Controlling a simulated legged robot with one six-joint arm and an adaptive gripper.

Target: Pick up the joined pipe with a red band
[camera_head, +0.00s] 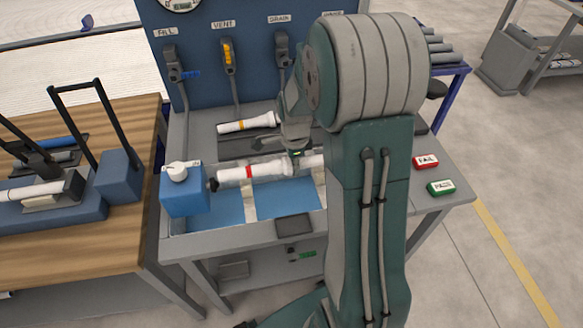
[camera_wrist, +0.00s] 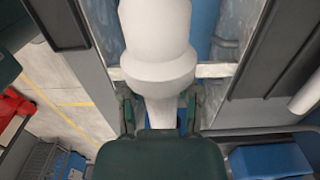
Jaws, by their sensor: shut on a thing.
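The red band does not show there. I cannot tell whether the pipe is lifted clear of its supports.
The blue block (camera_head: 184,195) with a white knob stands at the trough's left end. A blue panel (camera_head: 205,60) with valves rises behind. Red FAIL (camera_head: 426,162) and green PASS (camera_head: 441,187) buttons sit right.

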